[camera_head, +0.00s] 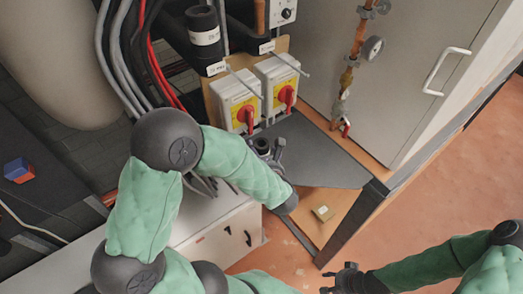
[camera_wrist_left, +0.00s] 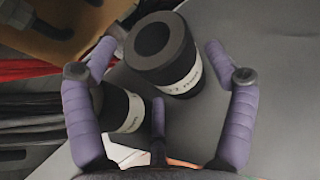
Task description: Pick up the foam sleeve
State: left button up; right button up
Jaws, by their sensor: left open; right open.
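A black foam sleeve (camera_wrist_left: 163,55) with a white label and a hollow round end shows in the left wrist view. A second black labelled cylinder (camera_wrist_left: 120,108) is beside it, partly hidden by a finger. In the head view a dark sleeve (camera_head: 262,145) is on the grey shelf (camera_head: 318,152), largely covered by my left gripper (camera_head: 266,149). My left gripper is open, its purple fingers on either side of the sleeve; I cannot tell if they touch it. My right gripper (camera_head: 341,276) is open and empty at the lower right, away from the shelf.
Two switch boxes with red handles (camera_head: 286,95) stand just behind the shelf. A pipe with a gauge (camera_head: 373,48) and a grey cabinet door (camera_head: 420,60) are at the right. The shelf's right part is clear.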

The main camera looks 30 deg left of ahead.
pick_arm(q)
jog(key=c, duration=0.5)
